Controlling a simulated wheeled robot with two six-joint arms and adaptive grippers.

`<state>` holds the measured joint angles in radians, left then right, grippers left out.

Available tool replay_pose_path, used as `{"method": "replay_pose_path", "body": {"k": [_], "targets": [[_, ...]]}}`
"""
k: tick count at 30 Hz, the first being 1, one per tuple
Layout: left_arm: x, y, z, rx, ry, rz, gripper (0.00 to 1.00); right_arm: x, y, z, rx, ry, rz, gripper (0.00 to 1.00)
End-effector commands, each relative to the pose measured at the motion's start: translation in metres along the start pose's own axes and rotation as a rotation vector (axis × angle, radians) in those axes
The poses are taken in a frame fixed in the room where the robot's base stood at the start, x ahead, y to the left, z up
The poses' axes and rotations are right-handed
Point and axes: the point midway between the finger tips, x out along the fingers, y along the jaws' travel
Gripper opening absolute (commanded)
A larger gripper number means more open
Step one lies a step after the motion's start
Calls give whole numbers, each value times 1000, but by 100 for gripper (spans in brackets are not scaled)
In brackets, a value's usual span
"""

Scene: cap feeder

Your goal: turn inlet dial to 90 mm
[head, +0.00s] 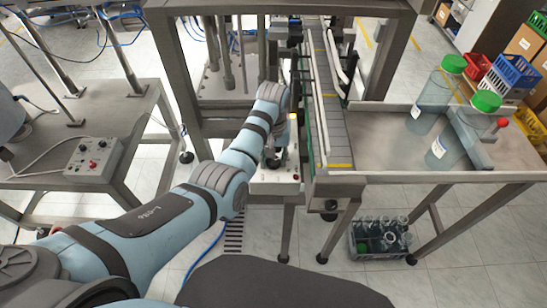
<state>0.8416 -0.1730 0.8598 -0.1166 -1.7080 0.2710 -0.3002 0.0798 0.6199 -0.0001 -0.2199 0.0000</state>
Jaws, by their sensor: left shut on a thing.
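My left arm reaches forward to a small white control box (272,186) at the near end of the conveyor. My left gripper (273,160) points down at the top of this box and is shut on the inlet dial there. The gripper and wrist hide the dial, so its scale and setting cannot be read. My right gripper is not in view.
The conveyor (328,110) with guide rails runs away just right of the gripper. Green-capped bottles (434,95) stand on the steel table (385,152) at right. A crate of clear bottles (380,240) sits on the floor. Another control box (93,158) lies at left.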

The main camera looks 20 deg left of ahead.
Motion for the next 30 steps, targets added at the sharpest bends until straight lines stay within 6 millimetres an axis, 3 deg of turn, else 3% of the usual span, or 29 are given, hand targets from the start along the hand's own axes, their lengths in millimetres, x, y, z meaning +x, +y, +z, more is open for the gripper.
{"method": "replay_pose_path", "body": {"k": [15,30], "targets": [[0,0,0,366,1,0,8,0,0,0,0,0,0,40],[0,0,0,440,0,1,8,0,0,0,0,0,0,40]]}}
